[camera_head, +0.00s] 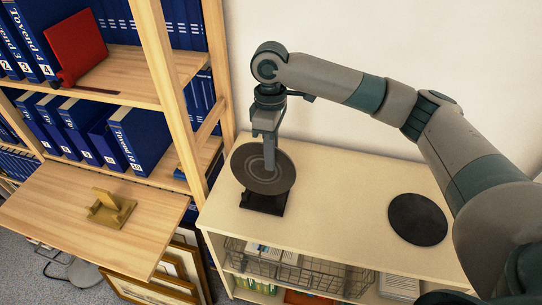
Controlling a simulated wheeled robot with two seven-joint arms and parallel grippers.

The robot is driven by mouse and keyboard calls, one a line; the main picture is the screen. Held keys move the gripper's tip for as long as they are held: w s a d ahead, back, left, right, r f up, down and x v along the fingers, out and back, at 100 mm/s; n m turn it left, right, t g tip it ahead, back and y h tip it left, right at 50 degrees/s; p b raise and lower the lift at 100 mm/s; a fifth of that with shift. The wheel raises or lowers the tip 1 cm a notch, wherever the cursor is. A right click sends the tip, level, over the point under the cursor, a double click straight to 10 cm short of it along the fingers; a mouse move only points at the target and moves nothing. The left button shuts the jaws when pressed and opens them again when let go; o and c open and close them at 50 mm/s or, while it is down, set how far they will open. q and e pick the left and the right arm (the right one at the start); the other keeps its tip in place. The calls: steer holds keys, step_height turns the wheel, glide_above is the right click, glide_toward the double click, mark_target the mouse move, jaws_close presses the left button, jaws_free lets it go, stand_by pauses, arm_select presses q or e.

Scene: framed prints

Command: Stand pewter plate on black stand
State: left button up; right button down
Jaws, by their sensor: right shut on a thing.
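The pewter plate (253,178) is a dark grey-brown disc with pale rings, on the cream cabinet top. It is tilted, with its ringed face toward the camera. Its lower edge is at the black stand (264,204), whose front part shows below the plate; the rest of the stand is hidden. I cannot tell whether the plate's weight rests on the stand. My right gripper (270,160) points down and is shut on the upper part of the plate. My left gripper is not in view.
A flat black disc (417,219) lies on the cabinet top (335,200) to the right. A wooden stand (111,209) sits on a pale wood board at left. A red object on a stand (76,46) is on the shelf among blue binders. Wire baskets (300,268) are below.

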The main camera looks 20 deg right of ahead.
steer(key=shift+f+b, duration=0.5)
steer(key=shift+b, duration=0.05)
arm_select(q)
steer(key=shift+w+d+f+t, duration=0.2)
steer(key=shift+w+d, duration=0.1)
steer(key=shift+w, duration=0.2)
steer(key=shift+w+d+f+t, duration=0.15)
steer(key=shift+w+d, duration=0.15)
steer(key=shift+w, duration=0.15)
arm_select(e)
steer(key=shift+f, duration=1.2)
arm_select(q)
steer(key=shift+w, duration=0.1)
arm_select(e)
steer(key=c, duration=1.9)
jaws_free()
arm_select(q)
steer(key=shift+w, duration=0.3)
arm_select(e)
steer(key=shift+o, duration=0.9)
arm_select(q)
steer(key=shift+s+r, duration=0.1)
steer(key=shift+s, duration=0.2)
